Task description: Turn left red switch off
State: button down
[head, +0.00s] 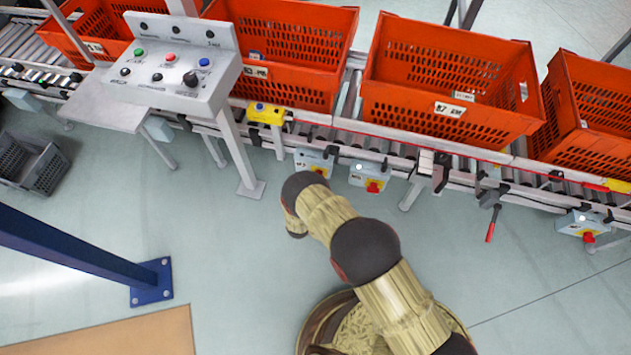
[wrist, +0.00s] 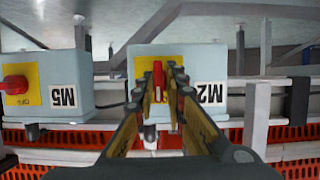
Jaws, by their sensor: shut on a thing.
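The left red switch (wrist: 158,76) is on a yellow plate on the grey-blue box (wrist: 195,62) labelled M2, in the middle of the wrist view. Its handle stands upright in that picture. My gripper (wrist: 166,80) is shut on this switch, with a finger on each side of it. In the head view the left box (head: 311,160) sits under the conveyor's front rail, and my arm reaches up to it and hides part of it. The fingers are hidden in the head view.
A second box (wrist: 60,75), labelled M5, with a red switch (wrist: 15,85) is beside it; in the head view it is to the right (head: 362,172). Orange totes (head: 445,90) stand on the roller conveyor above. A control panel (head: 175,75) stands on the left.

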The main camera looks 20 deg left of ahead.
jog(key=shift+d+f, duration=0.15)
jog(key=shift+d, duration=0.25)
jog(key=c, duration=1.9)
grip_release()
jog(key=shift+w, duration=0.1)
jog(key=shift+a, duration=0.2)
jog(key=v, duration=1.2)
